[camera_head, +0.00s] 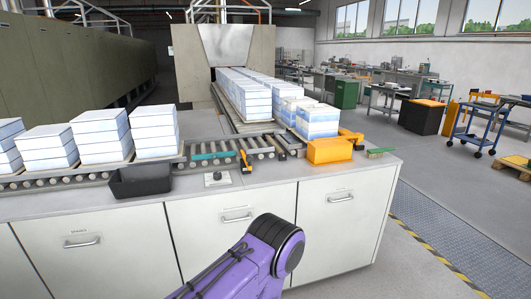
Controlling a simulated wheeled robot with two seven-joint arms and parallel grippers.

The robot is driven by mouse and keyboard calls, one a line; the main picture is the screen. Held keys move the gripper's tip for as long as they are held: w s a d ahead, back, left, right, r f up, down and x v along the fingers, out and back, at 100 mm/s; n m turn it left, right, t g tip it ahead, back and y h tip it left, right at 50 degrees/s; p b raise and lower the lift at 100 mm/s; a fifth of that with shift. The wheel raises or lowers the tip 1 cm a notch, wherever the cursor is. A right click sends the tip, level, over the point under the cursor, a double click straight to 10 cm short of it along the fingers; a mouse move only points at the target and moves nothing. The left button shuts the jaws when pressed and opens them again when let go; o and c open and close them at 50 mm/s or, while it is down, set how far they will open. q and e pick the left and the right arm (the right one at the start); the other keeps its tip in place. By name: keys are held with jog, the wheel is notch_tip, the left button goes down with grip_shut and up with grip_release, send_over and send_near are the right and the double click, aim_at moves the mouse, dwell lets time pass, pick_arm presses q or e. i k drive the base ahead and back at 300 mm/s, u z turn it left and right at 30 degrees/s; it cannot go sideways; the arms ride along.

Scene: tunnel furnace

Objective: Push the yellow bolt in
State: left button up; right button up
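No part is clearly recognisable as a yellow bolt at this size. A small orange-yellow part (246,161) stands upright at the front edge of the roller track, near the middle of the counter. Another orange-yellow part (352,137) sits behind the right end of an orange-yellow box (330,150) on the counter's right. I cannot tell which of these is the bolt or whether it is in or out. A purple link of my arm reaches up from the bottom, in front of the cabinets. Neither gripper shows.
The grey counter (349,173) carries a black bin (141,180), a small control plate (217,178), a teal tool (213,156) and a green brush (381,152). Stacks of white-blue blocks (153,132) stand on the rollers at left; more lead back to the furnace (187,75).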

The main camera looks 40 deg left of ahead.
aim_at(248, 160)
jog(key=u, duration=0.25)
jog(key=i, duration=0.95)
jog(key=u, duration=1.35)
jog(key=i, duration=0.9)
jog(key=u, duration=0.85)
